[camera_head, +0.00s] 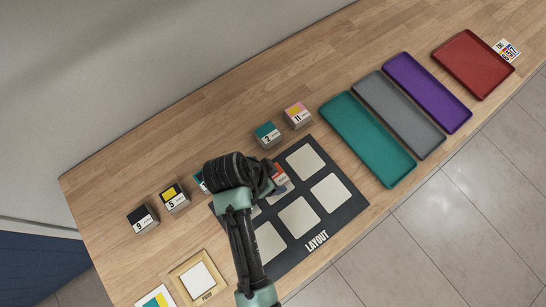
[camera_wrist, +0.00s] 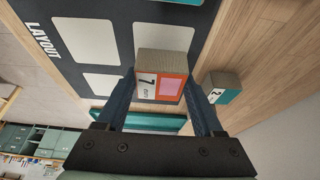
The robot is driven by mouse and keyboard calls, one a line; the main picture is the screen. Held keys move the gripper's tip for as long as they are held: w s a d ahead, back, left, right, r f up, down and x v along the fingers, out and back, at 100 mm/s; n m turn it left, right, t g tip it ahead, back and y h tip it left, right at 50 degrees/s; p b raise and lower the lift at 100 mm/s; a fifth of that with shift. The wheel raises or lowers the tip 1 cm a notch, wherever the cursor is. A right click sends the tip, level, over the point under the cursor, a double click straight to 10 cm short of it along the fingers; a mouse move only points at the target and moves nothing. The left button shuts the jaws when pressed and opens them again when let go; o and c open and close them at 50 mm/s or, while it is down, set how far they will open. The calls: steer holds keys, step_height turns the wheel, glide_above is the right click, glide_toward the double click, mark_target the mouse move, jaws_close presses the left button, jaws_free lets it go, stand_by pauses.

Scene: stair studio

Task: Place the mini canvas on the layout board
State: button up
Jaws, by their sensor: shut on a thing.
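The mini canvas is a small grey block (camera_wrist: 163,63) with an orange, pink and white face marked 7. My gripper (camera_wrist: 162,88) is shut on it, one finger on each side. In the head view my gripper (camera_head: 272,180) is over the upper middle of the layout board, and only an orange and white bit of the canvas (camera_head: 281,177) shows beside it. The dark layout board (camera_head: 341,221) has pale squares and lies flat on the table; it also shows in the wrist view (camera_wrist: 122,22). My arm hides its left part. I cannot tell whether the canvas touches the board.
Blocks 2 (camera_head: 267,135) and 11 (camera_head: 297,115) stand behind the board; blocks 5 (camera_head: 174,197) and 9 (camera_head: 143,218) stand left. Teal (camera_head: 368,139), grey (camera_head: 399,115), purple (camera_head: 427,92) and red (camera_head: 473,65) trays lie right. A wood-framed piece (camera_head: 198,278) lies front left.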

steer(key=shift+f, duration=1.5)
steer(key=shift+f, duration=0.15)
steer(key=o, duration=1.3)
steer(key=shift+o, duration=0.2)
